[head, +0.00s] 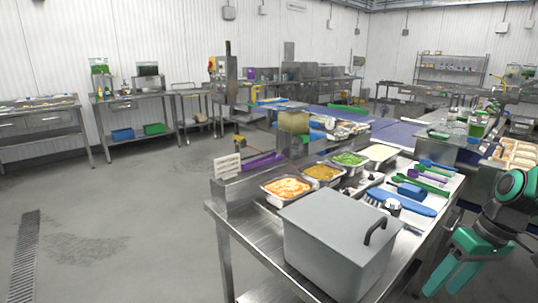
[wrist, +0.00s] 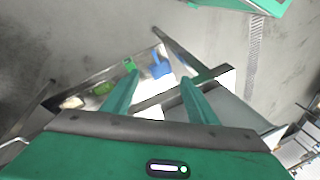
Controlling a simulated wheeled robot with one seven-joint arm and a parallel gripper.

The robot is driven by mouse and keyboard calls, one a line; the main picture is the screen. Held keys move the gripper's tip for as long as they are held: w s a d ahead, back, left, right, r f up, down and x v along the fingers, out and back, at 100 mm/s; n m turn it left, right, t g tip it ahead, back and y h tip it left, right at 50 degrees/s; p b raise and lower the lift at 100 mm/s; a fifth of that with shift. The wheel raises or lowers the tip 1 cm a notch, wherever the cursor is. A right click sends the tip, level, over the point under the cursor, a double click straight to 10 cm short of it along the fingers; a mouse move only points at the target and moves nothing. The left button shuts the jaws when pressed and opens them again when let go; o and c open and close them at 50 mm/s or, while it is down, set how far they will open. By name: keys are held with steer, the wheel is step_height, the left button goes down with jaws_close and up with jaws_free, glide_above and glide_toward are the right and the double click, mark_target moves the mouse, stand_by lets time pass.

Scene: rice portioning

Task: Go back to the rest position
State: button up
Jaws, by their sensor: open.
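My gripper (head: 443,291) is at the lower right of the head view, beside the right edge of the steel table (head: 226,226). Its two green fingers point down and are apart, with nothing seen between them. In the wrist view my gripper (wrist: 158,82) also shows two spread, empty fingers. Beyond them are a steel surface with a blue item (wrist: 160,66) and the grey floor. My green and dark arm comes in from the right edge of the head view.
A large grey lidded box (head: 335,245) with a black handle stands at the table's near end. Open floor (head: 120,220) lies to the left.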

steer(key=s+r+m+g+h, duration=0.1)
steer(key=s+r+m+h, duration=0.2)
steer(key=s+m, duration=0.5)
steer(key=s, duration=0.4)
steer(key=shift+s+a+r, duration=0.2)
steer(key=shift+s+a, duration=0.1)
steer(key=shift+a, duration=0.05)
